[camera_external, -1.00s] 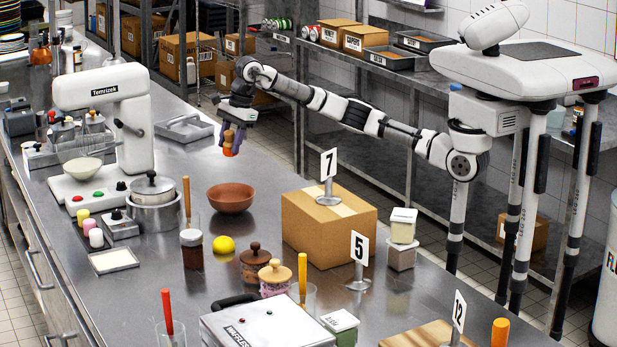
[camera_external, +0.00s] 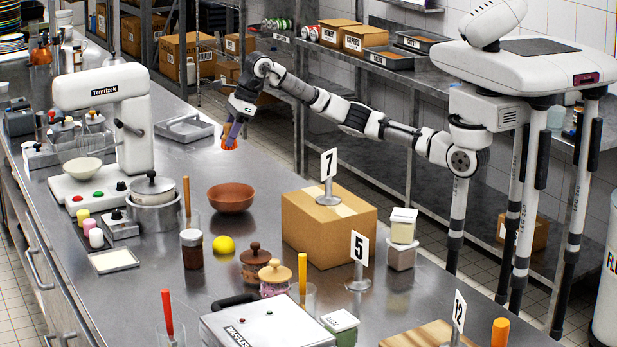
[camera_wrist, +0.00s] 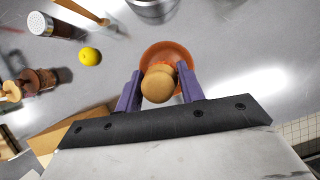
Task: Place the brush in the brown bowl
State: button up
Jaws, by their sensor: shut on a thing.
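The brown bowl (camera_external: 231,199) stands upright on the steel counter, left of the cardboard box. I see nothing inside it in the external view. My gripper (camera_external: 231,139) is shut on the brush (camera_external: 229,144), of which only a small orange part shows in the external view. In the wrist view the brush (camera_wrist: 158,84) shows as a round tan end between the two purple fingers. The bowl (camera_wrist: 166,47) lies below and beyond it there, partly hidden by the brush and fingers. The brush is held up, apart from the bowl.
A lemon (camera_external: 223,244) and a dark jar with a white lid (camera_external: 192,250) stand near the bowl. A cardboard box (camera_external: 315,228) with a number 7 sign is at the right. A lidded pot (camera_external: 154,213) and a white mixer (camera_external: 105,125) are at the left.

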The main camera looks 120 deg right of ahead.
notch_tip(320, 180, down, 18)
jog(key=p, duration=0.3)
jog(key=shift+r+p, duration=0.1)
jog(key=shift+p, duration=0.3)
jog(key=shift+f, duration=0.25)
jog(key=o, duration=1.1)
jog(key=shift+r, duration=0.1)
jog(key=shift+c, duration=0.2)
jog(key=shift+r, duration=0.1)
jog(key=shift+r, duration=0.15)
jog(key=d+b+v, duration=0.1)
jog(key=b+v, duration=0.2)
jog(key=v, duration=0.8)
jog(key=shift+s+a+r, duration=0.25)
jog(key=shift+a+r, duration=0.15)
jog(key=shift+a, duration=0.1)
